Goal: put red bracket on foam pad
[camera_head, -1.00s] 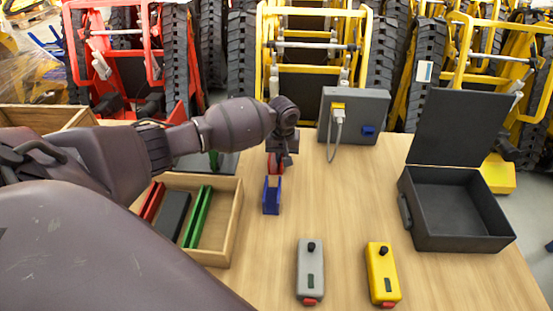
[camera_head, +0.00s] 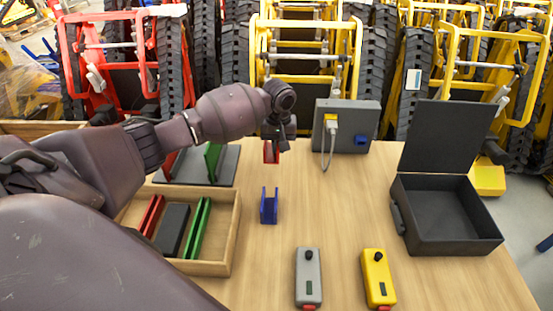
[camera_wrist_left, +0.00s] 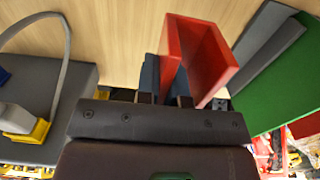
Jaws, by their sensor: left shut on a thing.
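My left gripper (camera_head: 277,133) is shut on a red U-shaped bracket (camera_head: 271,153), beyond the blue bracket. In the left wrist view the fingers (camera_wrist_left: 165,85) grip one wall of the red bracket (camera_wrist_left: 198,58), its open channel showing. A flat dark grey pad (camera_head: 225,168), which looks like the foam pad, lies left of the gripper, partly hidden by my arm. A green bracket (camera_head: 213,158) and a red piece (camera_head: 170,162) stand on it. The pad (camera_wrist_left: 268,42) and green bracket (camera_wrist_left: 285,80) also show at the wrist view's right. My right gripper is out of view.
A blue bracket (camera_head: 269,208) stands on the table. A wooden tray (camera_head: 228,235) holds red, dark and green pieces. A grey box with a cable (camera_head: 358,118) stands behind, right of the gripper. An open black case (camera_head: 398,215) and two handheld controllers (camera_head: 308,275) (camera_head: 378,278) are at right.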

